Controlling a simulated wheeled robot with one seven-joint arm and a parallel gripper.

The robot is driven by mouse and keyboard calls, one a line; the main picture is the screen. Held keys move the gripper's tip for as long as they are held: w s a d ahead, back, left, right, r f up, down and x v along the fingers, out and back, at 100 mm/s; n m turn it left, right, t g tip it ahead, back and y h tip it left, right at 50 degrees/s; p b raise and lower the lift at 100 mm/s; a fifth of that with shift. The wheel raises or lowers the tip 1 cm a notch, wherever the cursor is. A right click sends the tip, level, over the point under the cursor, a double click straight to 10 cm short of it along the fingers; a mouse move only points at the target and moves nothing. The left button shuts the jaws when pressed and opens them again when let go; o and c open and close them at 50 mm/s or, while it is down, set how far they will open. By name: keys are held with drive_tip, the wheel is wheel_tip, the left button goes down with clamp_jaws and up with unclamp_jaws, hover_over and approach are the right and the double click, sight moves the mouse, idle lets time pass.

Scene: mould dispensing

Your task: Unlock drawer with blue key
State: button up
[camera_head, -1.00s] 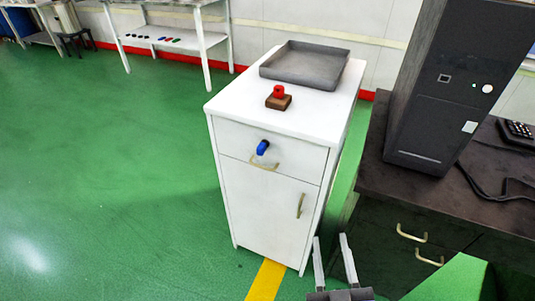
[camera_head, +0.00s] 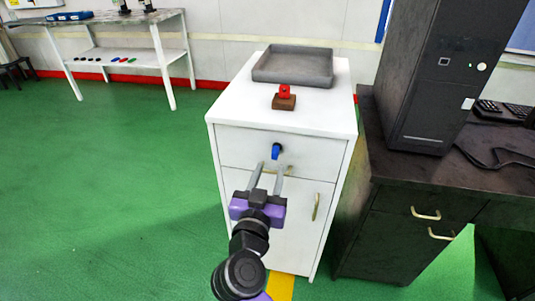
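The blue key (camera_head: 277,151) sticks out of the lock on the front of the white cabinet's top drawer (camera_head: 240,145). My gripper (camera_head: 271,170) is in front of the drawer, just below the key in the picture. Its two fingers are spread apart and point toward the drawer front. The fingers partly cover the drawer's handle. I cannot tell how far the fingertips are from the key in depth. The drawer is shut.
A grey tray (camera_head: 292,82) and a red piece on a brown block (camera_head: 284,101) stand on the cabinet top. A dark desk (camera_head: 400,185) with a black computer tower (camera_head: 445,75) is at the right. A white shelf table (camera_head: 100,68) stands at the back left. Green floor at the left is clear.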

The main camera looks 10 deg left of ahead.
sight(274, 156)
drive_tip(key=shift+w+d, duration=0.15)
drive_tip(key=shift+w, duration=3.75)
drive_tip(key=shift+c, duration=0.5)
clamp_jaws()
